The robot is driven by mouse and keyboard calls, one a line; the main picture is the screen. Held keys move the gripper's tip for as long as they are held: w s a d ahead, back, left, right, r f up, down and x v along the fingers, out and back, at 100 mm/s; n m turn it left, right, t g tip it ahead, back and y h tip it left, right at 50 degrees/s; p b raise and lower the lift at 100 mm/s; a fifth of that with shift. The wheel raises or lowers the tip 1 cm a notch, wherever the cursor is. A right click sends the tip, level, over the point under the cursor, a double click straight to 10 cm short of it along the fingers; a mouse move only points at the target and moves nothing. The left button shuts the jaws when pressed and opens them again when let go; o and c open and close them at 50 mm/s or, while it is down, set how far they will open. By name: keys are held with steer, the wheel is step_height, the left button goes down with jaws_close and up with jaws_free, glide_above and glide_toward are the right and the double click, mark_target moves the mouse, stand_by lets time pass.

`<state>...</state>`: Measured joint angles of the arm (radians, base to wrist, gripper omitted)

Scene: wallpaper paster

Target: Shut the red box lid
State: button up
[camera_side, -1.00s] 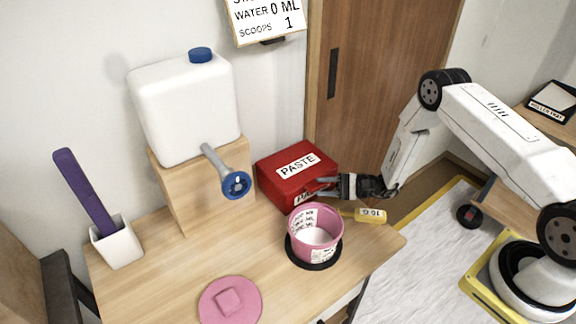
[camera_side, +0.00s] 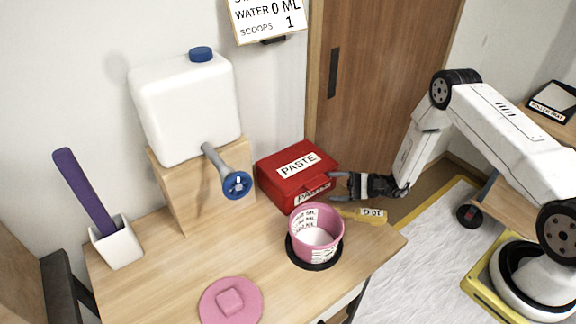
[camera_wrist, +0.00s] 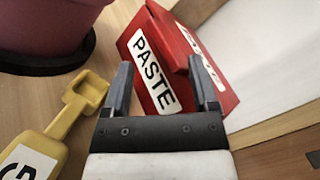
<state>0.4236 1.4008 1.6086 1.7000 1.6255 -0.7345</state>
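The red box (camera_side: 268,180) labelled PASTE stands at the back right of the wooden table. Its lid (camera_side: 320,158) lies down over the box, with a label on top; I see no clear gap under it. My gripper (camera_side: 340,185) is just right of the box's front, fingers apart and empty. In the wrist view, the box (camera_wrist: 218,98) shows its labelled front between and beyond my two open fingers (camera_wrist: 162,82). The front edge of the lid sticks out near the right finger. I cannot tell if that finger touches it.
A pink bucket (camera_side: 296,228) on a black disc stands in front of the box. A yellow scoop (camera_side: 350,214) lies beside it, close under my gripper. A white water tank (camera_side: 185,110) with a tap is to the left, and a pink lid (camera_side: 250,302) lies in front.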

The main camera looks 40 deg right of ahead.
steer(key=shift+v, duration=2.1)
steer(key=shift+s+a+r+n+g, duration=0.25)
steer(key=shift+a+r+n+g, duration=0.25)
steer(key=shift+a+g, duration=0.25)
steer(key=s+a+r+n+g, duration=0.1)
steer(key=a+r+g, duration=0.1)
steer(key=g, duration=0.1)
steer(key=s+a+r+n+g+h, duration=0.1)
steer(key=g, duration=0.1)
steer(key=shift+s+a+n+g, duration=0.25)
steer(key=shift+s+a+n, duration=0.05)
steer(key=s+r+n+h, duration=1)
steer(key=r+h, duration=0.3)
steer(key=h, duration=0.2)
steer(key=shift+s+d+r+n, duration=0.25)
steer(key=shift+s+n, duration=0.15)
steer(key=shift+s, duration=0.3)
